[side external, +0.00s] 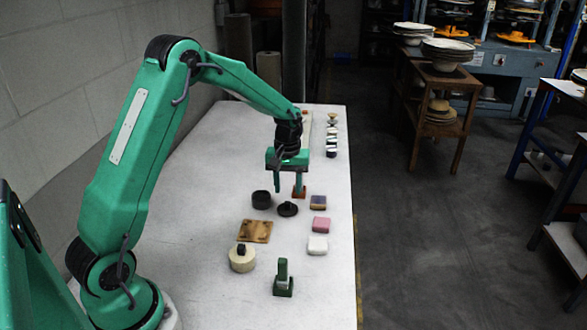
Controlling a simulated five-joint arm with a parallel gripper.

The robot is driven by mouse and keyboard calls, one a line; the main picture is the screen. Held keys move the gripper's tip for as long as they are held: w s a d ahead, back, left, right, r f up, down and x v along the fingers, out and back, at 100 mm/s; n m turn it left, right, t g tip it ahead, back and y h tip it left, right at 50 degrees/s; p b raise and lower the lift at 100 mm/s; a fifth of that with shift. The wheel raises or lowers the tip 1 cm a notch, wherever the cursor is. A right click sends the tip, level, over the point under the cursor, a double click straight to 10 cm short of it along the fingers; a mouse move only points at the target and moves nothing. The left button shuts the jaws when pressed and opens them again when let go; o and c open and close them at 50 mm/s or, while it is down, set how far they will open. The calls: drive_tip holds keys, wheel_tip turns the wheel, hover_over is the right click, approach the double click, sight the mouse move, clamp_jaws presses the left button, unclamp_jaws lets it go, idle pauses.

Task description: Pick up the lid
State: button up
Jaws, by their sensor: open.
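A dark round lid (288,210) with a small knob lies flat on the white table, right of a dark round pot (261,200). My gripper (288,187) points down with its two fingers apart and nothing seen between them. In the picture its fingertips are just above the lid's knob; the exact height gap is hard to tell. The right finger overlaps a small orange-brown block (300,194) that appears behind it.
A cream round container with a black knob (242,259), a wooden square plate (254,231) and a green stamp-like piece (283,280) are nearer. White (318,245), pink (321,225) and purple-tan (318,202) blocks line the table's right side. Several small items stand at the far end.

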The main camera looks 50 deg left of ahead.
sight(287, 202)
drive_tip(key=shift+a+f, duration=0.1)
drive_tip(key=shift+f, duration=2.45)
clamp_jaws()
